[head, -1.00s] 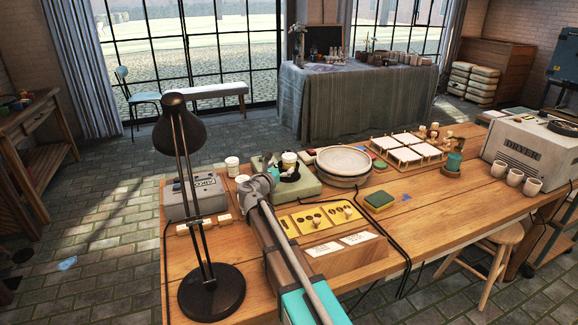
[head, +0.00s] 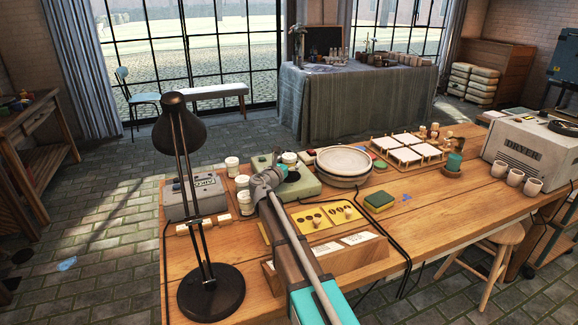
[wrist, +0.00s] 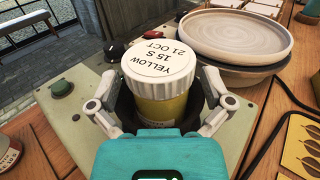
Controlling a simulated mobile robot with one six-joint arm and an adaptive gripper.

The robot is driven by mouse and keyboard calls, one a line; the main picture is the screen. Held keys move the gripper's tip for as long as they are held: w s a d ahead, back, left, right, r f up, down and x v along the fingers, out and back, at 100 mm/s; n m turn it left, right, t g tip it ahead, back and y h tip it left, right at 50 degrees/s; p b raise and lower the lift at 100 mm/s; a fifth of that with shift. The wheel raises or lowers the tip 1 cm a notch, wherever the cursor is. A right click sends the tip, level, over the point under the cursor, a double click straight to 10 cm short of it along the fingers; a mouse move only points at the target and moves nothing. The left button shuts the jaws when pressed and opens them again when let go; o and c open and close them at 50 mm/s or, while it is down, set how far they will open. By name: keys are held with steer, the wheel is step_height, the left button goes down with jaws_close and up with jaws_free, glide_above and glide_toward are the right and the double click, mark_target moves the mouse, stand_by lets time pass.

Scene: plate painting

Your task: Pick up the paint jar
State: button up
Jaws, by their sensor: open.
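The paint jar (wrist: 158,85) stands upright in the dark round recess of a pale green machine (wrist: 60,125). It has a yellow body and a white lid marked "YELLOW 15 S 21 OCT". My gripper (wrist: 157,98) is open, with one finger on each side of the jar; I cannot tell whether they touch it. In the head view the machine (head: 305,188) is beyond the end of my arm, which partly hides it.
Stacked plates (head: 343,163) stand right of the machine, close to it. Several white-lidded jars (head: 232,166) stand to the left. A black lamp (head: 212,290) rises at the front left. A green sponge (head: 380,200) lies to the right, with some bare wood around it.

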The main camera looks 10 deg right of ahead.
mark_target(289, 156)
steer(key=c, duration=1.2)
steer(key=shift+o, duration=0.2)
steer(key=shift+r, duration=0.15)
step_height(289, 156, up, 3)
steer(key=p, duration=0.3)
steer(key=s+r+p, duration=0.9)
steer(key=s+p, duration=0.1)
steer(key=s, duration=0.4)
steer(key=shift+r, duration=0.35)
steer(key=shift+r, duration=0.1)
step_height(289, 156, up, 9)
steer(key=p, duration=0.9)
steer(key=shift+r, duration=0.15)
